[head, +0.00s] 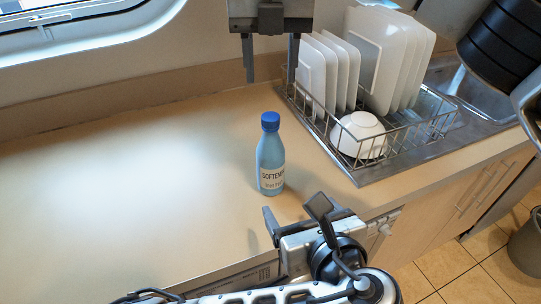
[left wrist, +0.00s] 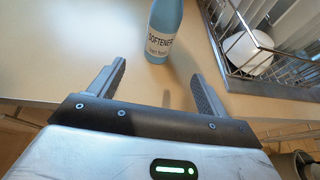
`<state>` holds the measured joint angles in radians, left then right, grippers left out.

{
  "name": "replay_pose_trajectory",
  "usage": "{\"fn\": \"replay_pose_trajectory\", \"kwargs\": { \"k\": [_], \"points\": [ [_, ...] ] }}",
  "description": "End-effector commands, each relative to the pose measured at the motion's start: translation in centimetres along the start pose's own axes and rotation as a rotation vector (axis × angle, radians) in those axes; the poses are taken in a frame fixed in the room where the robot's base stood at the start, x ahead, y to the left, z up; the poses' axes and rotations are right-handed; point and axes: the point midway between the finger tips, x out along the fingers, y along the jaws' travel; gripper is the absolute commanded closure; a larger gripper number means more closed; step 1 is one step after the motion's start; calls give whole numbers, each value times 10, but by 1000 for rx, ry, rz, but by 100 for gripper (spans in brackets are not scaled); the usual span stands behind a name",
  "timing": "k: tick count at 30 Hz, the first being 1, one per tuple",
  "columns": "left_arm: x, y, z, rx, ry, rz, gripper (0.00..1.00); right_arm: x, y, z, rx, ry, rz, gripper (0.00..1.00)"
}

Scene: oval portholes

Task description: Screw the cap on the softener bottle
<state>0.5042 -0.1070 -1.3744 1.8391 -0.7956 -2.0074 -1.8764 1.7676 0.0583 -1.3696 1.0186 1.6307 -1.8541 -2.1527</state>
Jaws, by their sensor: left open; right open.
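The light-blue softener bottle (head: 270,160) stands upright on the counter, its label facing me. The darker blue cap (head: 270,121) sits on top of its neck; I cannot tell how tight it is. In the left wrist view the bottle (left wrist: 165,30) stands beyond the fingertips and its top is cut off by the frame. My left gripper (head: 290,208) is open and empty at the counter's front edge, nearer me than the bottle; its spread fingers also show in the left wrist view (left wrist: 158,75). My right gripper (head: 271,72) is open and empty, behind and above the bottle, fingers pointing down.
A wire dish rack (head: 437,118) with several white plates (head: 385,60) and a white bowl (head: 358,134) stands right of the bottle. The sink (head: 480,95) lies beyond it. The counter (head: 130,170) left of the bottle is clear. A window (head: 70,12) is at the back left.

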Motion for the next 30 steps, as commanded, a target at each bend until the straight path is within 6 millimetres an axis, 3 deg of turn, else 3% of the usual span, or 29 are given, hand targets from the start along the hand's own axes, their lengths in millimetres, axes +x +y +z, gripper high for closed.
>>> {"fn": "replay_pose_trajectory", "kwargs": {
  "k": [6, 11, 30],
  "points": [
    [3, 0, 0, -1, 0, 0, 23, 0, 0, 0, 0, 0, 0, 53],
    [19, 0, 1, 1, -4, 0, 23, 0, 0, 0, 0, 0, 1, 53],
    [138, 1, -1, -3, 2, 3, 23, 0, 0, 0, 0, 0, 1, 53]
  ]
}}
